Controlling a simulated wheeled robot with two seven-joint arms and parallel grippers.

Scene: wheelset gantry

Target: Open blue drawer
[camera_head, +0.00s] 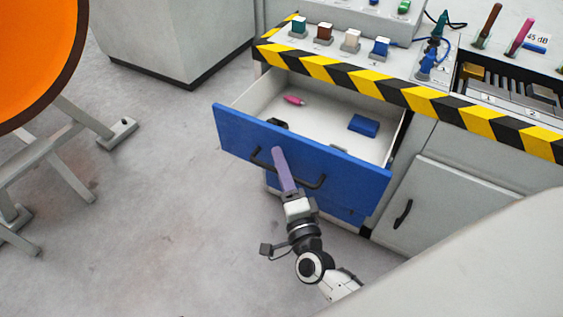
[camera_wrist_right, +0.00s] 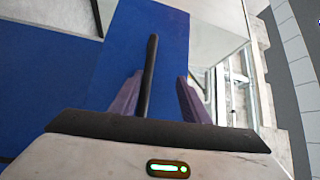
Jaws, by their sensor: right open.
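The blue drawer (camera_head: 230,132) is pulled out from the workbench, its pale inside showing. Its black bar handle (camera_head: 318,184) is on the front face. My right gripper (camera_head: 279,152) reaches up to the handle from below, its purple fingers overlapping the drawer front. In the right wrist view the gripper (camera_wrist_right: 160,84) is open, with the black handle (camera_wrist_right: 151,62) running between the two fingers, nearer the left one. Whether a finger touches the handle I cannot tell. My left gripper is out of view.
In the drawer lie a pink item (camera_head: 294,100), a blue box (camera_head: 363,125) and a dark item. A bench edge with yellow-black stripes (camera_head: 395,90) runs above. A grey cabinet door (camera_head: 433,205) is right. An orange wheel (camera_head: 35,55) stands left.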

